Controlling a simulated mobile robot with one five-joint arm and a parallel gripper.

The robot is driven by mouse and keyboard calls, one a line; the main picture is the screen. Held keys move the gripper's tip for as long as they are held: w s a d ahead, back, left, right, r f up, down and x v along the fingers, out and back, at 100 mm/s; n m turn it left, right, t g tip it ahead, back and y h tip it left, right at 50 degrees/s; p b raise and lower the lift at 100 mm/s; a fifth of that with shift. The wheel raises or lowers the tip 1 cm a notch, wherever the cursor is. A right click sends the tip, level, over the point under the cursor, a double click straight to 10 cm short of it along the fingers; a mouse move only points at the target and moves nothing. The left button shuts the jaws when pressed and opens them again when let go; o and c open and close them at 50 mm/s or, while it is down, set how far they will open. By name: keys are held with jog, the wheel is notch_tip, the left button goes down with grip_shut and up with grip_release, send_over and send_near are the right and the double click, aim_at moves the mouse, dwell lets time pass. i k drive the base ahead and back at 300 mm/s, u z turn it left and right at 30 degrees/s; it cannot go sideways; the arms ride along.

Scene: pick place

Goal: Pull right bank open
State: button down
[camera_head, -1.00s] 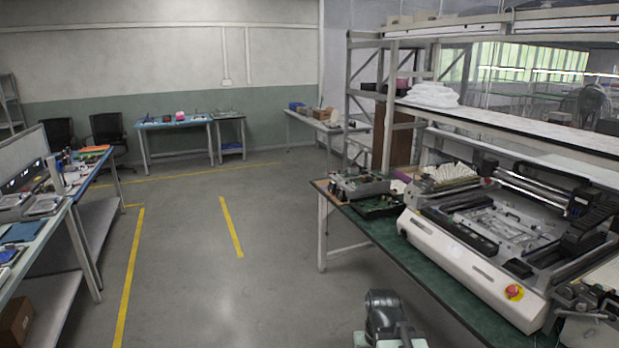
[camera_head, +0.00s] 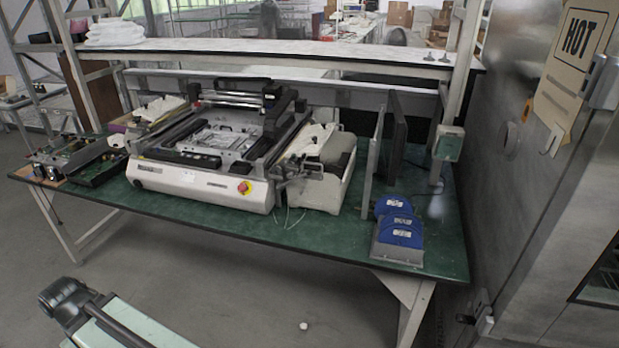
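The pick-and-place machine (camera_head: 205,184) stands on the green table. It has a white front, a dark gantry above its bed and a red-and-yellow button at its front right corner. Part of my arm shows at the lower left, apart from the table. My gripper's fingertips are not visible.
The green table (camera_head: 330,237) has bare room along its front edge. Upright panels (camera_head: 373,158) stand right of the bank, with blue reels (camera_head: 399,222) in front. A large metal cabinet (camera_head: 525,150) with a HOT sign borders the right. A small white item (camera_head: 303,326) lies on the floor.

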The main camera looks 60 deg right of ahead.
aim_at(325, 190)
jog(key=u, duration=0.05)
jog(key=k, duration=1.25)
jog(key=z, duration=1.8)
jog(key=i, duration=1)
jog(key=u, duration=0.35)
jog(key=k, duration=1.2)
jog(key=u, duration=0.95)
jog(key=i, duration=1)
